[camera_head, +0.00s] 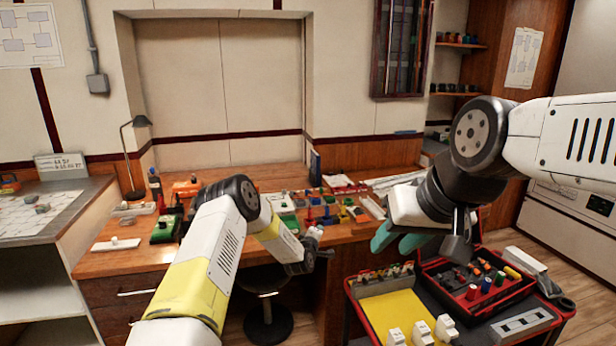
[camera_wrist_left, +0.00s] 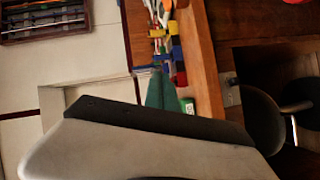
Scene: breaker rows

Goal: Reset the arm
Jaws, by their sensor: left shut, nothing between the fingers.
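My left arm reaches in from the lower left, and its gripper (camera_head: 312,246) is in front of the workbench's front edge, above the floor near the stool. In the left wrist view its teal fingers (camera_wrist_left: 160,92) are together with nothing between them. My right arm comes in from the right. Its gripper (camera_head: 400,240) has teal fingers and hangs above and left of the red-edged cart. The view does not show clearly whether these fingers are apart. I see nothing held in them.
The wooden workbench (camera_head: 120,262) carries breakers, small coloured parts and a lamp (camera_head: 130,150). A cart with a yellow mat (camera_head: 392,312) and a red toolbox (camera_head: 478,308) stands at lower right. A black stool (camera_head: 268,318) is below my left gripper.

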